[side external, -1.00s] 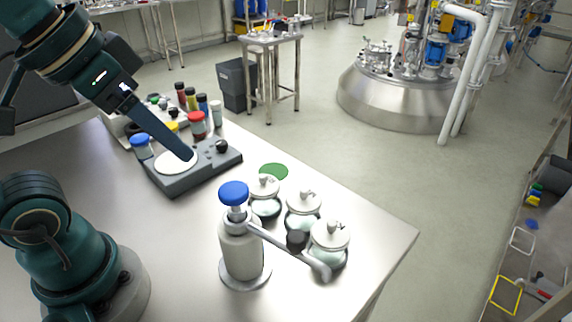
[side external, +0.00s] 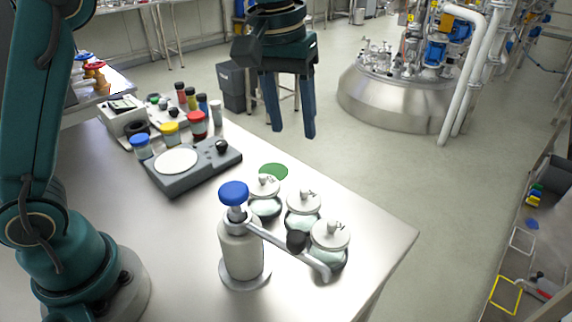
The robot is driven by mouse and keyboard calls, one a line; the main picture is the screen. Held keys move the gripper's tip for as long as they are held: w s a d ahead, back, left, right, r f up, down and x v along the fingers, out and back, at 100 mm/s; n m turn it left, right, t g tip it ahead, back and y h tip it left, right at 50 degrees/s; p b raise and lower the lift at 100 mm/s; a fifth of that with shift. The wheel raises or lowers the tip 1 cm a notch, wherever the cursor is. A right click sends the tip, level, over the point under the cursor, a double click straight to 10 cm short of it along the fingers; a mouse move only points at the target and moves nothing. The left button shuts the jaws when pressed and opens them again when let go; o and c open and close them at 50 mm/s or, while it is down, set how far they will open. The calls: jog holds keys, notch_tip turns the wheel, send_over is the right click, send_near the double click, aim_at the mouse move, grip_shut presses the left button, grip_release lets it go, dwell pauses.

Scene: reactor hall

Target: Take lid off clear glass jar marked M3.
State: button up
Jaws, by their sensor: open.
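Three clear glass jars with pale lids stand in a row on the steel table: a far jar (side external: 266,206), a middle jar (side external: 302,222) and a near jar (side external: 328,257). Each has its own lid with a knob: the far lid (side external: 258,189), the middle lid (side external: 303,203) and the near lid (side external: 329,236). I cannot read any M3 marking. My gripper (side external: 292,134) points down, open and empty, in the air above and behind the far jar. It touches nothing.
A pump bottle (side external: 241,250) with a blue top stands left of the jars; its spout reaches in front of them. A green disc (side external: 274,171) lies behind them. A grey device with a white plate (side external: 177,160) and several capped containers stand at the back left.

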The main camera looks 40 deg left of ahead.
jog(key=g, duration=0.2)
send_over(304, 190)
jog(key=shift+m, duration=0.3)
notch_tip(304, 190, down, 7)
jog(key=shift+w, duration=0.1)
jog(key=shift+f, duration=2.65)
jog(key=shift+c, duration=0.3)
grip_shut()
